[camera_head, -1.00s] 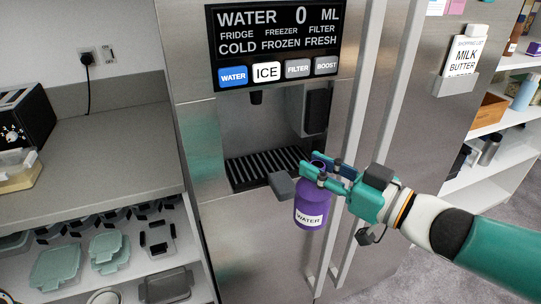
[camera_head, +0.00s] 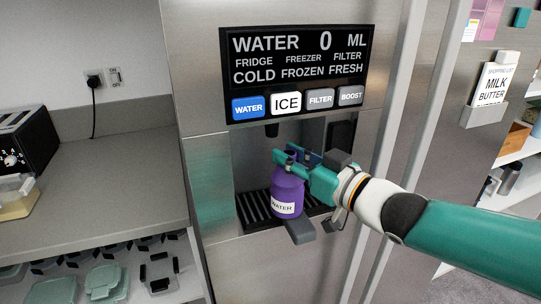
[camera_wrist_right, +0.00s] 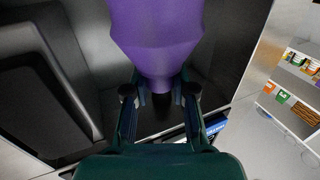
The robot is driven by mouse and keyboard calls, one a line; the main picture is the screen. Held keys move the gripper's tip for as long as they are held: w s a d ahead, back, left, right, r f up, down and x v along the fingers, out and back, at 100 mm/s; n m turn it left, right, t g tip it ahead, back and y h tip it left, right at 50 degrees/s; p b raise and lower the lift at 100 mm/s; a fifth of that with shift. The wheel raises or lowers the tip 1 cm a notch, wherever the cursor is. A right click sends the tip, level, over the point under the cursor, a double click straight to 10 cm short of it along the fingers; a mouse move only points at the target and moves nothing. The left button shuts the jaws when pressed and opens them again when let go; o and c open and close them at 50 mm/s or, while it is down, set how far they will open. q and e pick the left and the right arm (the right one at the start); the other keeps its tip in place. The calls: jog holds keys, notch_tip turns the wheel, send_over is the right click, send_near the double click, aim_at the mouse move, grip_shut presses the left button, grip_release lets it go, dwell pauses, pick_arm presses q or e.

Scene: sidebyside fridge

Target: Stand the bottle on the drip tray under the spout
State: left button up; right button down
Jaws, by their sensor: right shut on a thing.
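The purple bottle (camera_head: 286,192), labelled WATER, is upright in the dispenser recess, over the slatted dark drip tray (camera_head: 252,211). I cannot tell whether its base touches the tray. My right gripper (camera_head: 297,160) is shut on the upper part of the bottle, coming in from the right. In the right wrist view the bottle (camera_wrist_right: 158,38) fills the top middle, its narrow end between the fingers (camera_wrist_right: 160,97). The dark spout (camera_head: 271,130) hangs from the recess top, above and slightly left of the bottle. My left gripper is not in view.
A grey block (camera_head: 300,231) juts out at the tray's front edge, just right of the bottle. The display panel (camera_head: 296,72) with its buttons is above the recess. Long door handles (camera_head: 398,110) stand to the right. A counter (camera_head: 95,185) is at left.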

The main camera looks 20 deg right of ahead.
jog(key=shift+x, duration=1.15)
jog(key=shift+w+a+f, duration=0.25)
jog(key=shift+w+f, duration=0.1)
jog(key=shift+w, duration=0.25)
jog(key=shift+w+a+f, duration=0.3)
jog(key=shift+w+f, duration=0.05)
jog(key=shift+w, duration=0.25)
jog(key=shift+f, duration=0.15)
jog(key=c, duration=1)
grip_release()
jog(key=shift+o, duration=0.2)
